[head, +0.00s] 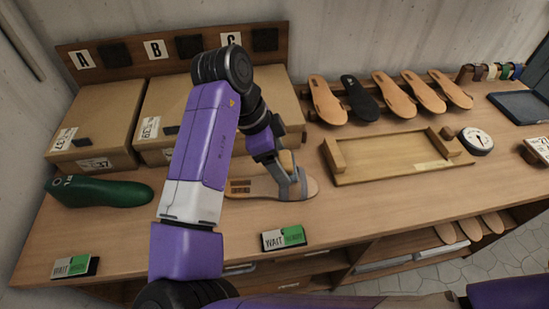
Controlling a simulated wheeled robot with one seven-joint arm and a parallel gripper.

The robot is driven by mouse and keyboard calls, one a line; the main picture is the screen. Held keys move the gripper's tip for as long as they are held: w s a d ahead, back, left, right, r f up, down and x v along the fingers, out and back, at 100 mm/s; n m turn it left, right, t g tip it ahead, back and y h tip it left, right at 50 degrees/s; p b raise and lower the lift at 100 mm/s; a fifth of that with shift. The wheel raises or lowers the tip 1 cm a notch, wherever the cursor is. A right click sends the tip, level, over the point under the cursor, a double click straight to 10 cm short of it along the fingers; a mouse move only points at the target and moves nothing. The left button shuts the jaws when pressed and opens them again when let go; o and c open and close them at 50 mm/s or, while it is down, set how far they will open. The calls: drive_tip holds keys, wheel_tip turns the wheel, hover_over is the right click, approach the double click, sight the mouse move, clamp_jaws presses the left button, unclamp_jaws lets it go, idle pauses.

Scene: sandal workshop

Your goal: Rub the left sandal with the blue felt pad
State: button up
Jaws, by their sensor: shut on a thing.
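A tan sandal (250,187) lies on the bench in front of the cardboard boxes, with a brown-red patch at its left end. Grey parts at its right end may be a strap or my fingers; I cannot tell them apart. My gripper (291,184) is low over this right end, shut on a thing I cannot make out. A bit of another tan piece (287,159) shows just behind the gripper. I cannot tell which sandal is the left one. No blue felt pad is clearly visible; my wrist and fingers hide part of this area.
Cardboard boxes (108,118) stand behind, under signs A, B, C. A green shoe last (100,192) lies left. A wooden tray (390,174), a round dial (476,139) and several soles (326,101) are right. Bench between is clear.

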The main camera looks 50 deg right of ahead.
drive_tip(key=shift+s+d+f, duration=0.15)
drive_tip(key=shift+s+f, duration=0.1)
drive_tip(key=shift+f, duration=0.05)
drive_tip(key=shift+c, duration=1)
drive_tip(key=shift+w+r, duration=0.1)
idle(1.0)
